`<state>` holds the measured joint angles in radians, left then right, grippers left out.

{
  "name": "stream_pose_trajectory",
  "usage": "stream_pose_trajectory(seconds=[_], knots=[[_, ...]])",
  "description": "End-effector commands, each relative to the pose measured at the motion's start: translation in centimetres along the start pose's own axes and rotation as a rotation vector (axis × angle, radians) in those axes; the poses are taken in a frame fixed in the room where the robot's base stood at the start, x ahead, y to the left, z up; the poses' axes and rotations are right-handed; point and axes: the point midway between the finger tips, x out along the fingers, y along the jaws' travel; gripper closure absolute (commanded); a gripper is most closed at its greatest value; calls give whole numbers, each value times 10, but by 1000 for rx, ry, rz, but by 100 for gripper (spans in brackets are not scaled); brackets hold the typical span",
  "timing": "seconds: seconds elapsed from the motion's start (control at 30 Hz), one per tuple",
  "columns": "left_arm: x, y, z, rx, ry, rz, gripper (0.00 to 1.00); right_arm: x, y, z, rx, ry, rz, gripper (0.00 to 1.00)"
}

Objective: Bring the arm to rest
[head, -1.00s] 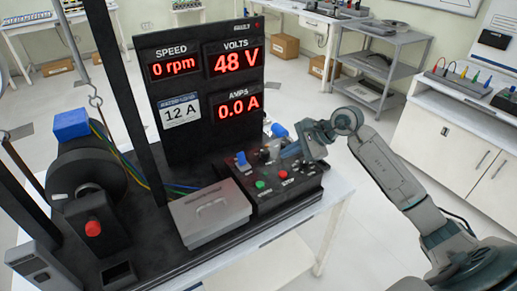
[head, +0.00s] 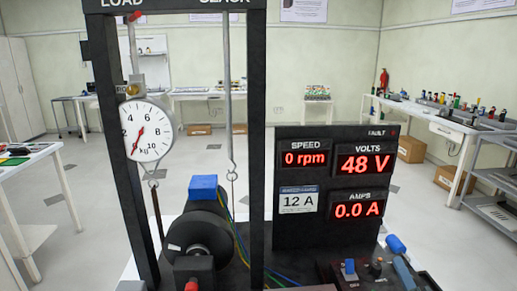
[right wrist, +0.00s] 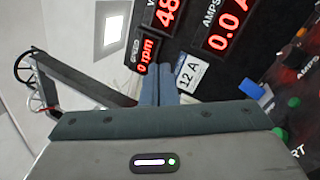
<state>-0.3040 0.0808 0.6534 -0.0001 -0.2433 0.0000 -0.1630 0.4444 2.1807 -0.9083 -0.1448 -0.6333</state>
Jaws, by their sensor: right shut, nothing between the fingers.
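Most of my right arm is outside the head view. My left gripper is not in view.
The rig's black upright frame (head: 256,140), dial scale (head: 147,131) and motor drum (head: 200,238) stand left of the panel. Benches line the room behind, with open floor between.

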Motion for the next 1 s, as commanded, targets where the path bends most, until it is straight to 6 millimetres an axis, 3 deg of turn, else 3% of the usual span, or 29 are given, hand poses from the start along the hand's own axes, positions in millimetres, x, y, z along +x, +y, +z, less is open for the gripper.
stream_pose_trajectory(seconds=[0.17, 0.3, 0.4, 0.57, 0.8, 0.9, 1.0], knots=[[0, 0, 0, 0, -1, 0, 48, -60, -56, 8, 499, -295, -324, 100], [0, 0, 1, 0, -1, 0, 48, -128, -100, -11, 844, -528, -610, 100], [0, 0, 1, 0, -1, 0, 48, -176, -118, -34, 1029, -673, -802, 100], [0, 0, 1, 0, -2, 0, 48, -237, -126, -67, 1211, -844, -1041, 100], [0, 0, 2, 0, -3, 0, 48, -307, -116, -109, 1360, -1032, -1329, 100], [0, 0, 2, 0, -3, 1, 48, -332, -106, -125, 1399, -1100, -1443, 100], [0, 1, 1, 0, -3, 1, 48, -335, -130, -132, 1394, -1116, -1459, 100]])
